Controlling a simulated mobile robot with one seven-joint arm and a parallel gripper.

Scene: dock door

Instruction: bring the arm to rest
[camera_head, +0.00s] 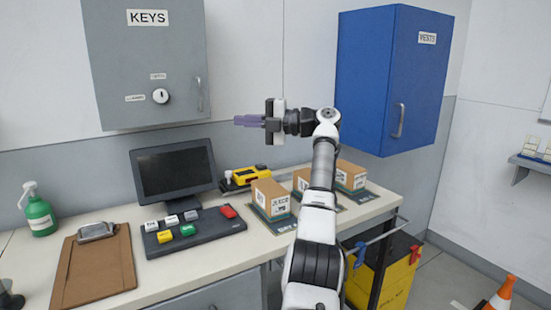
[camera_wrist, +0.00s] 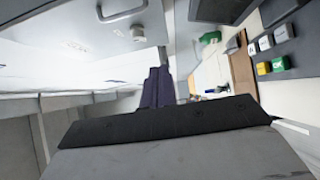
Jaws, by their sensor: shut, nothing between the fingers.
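My arm rises from the bottom of the head view, right of centre, and bends left at its top joint. My gripper (camera_head: 240,120) points left, in the air above the counter and in front of the wall. It is right of the grey KEYS cabinet and left of the blue VESTS cabinet. Its purple-grey fingers are together and hold nothing. The fingers also show in the wrist view (camera_wrist: 158,87), with the cabinet above them and the counter to the right. The gripper touches nothing that I can see.
The KEYS cabinet (camera_head: 145,60) and VESTS cabinet (camera_head: 390,75) are closed. The counter (camera_head: 205,262) bears a monitor (camera_head: 175,172), a button panel (camera_head: 200,235), a clipboard (camera_head: 95,262), a green bottle (camera_head: 38,212), a yellow device (camera_head: 250,175) and boxes (camera_head: 270,195). A cone (camera_head: 501,294) stands at lower right.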

